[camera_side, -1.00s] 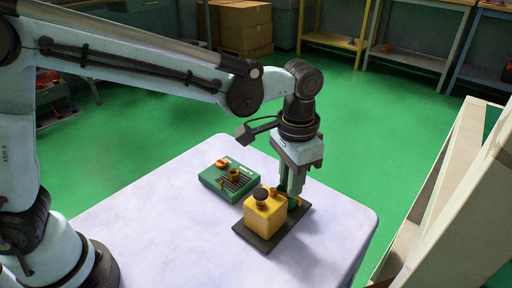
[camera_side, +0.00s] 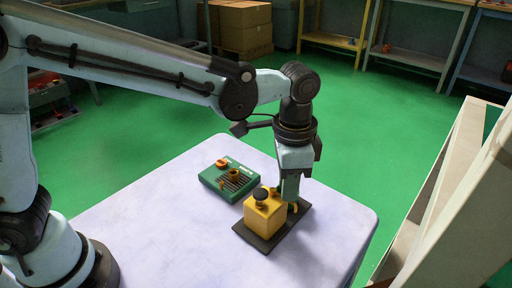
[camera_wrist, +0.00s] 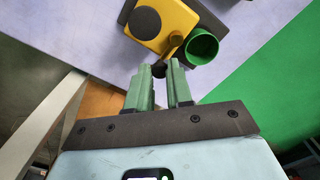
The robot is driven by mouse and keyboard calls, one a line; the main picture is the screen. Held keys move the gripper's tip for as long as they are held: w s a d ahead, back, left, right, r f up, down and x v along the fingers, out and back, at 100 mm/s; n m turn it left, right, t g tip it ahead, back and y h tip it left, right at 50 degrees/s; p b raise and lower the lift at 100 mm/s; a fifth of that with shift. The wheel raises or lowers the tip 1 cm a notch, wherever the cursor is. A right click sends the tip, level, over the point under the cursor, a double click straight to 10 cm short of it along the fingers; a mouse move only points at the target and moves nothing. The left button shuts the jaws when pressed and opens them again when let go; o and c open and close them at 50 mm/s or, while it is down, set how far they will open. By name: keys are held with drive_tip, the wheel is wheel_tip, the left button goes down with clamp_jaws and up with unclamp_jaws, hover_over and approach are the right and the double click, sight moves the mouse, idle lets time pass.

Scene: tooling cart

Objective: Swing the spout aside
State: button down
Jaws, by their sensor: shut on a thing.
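The yellow dispenser-like block (camera_side: 265,216) with a black knob on top stands on a dark base plate (camera_side: 250,237) near the table's right end. In the wrist view the yellow body (camera_wrist: 172,24) carries a black round cap, and an open green ring or cup (camera_wrist: 203,46) sits beside it. My gripper (camera_side: 289,203) points down right beside the block.
A green box (camera_side: 229,180) with orange fittings stands on the pale table (camera_side: 170,225), left of and behind the block. A beige rack (camera_side: 450,200) rises beyond the table's right edge. The front of the table is clear.

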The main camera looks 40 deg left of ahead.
drive_tip(key=c, duration=1)
unclamp_jaws()
drive_tip(key=shift+r, duration=0.1)
wheel_tip(320, 180, up, 12)
drive_tip(key=shift+f, duration=0.1)
drive_tip(key=shift+a, duration=0.1)
drive_tip(key=s+a+f+n+t, duration=0.2)
drive_tip(key=a+f+n, duration=0.1)
drive_tip(key=a, duration=0.3)
drive_tip(key=s+a+f+n+t, duration=0.2)
drive_tip(key=s+a+f+n, duration=0.1)
drive_tip(key=a, duration=0.4)
drive_tip(key=s+a+f+n+t, duration=0.2)
drive_tip(key=a+f+n+t, duration=0.1)
drive_tip(key=a, duration=0.4)
drive_tip(key=shift+s+a+f, duration=0.1)
drive_tip(key=shift+s, duration=0.25)
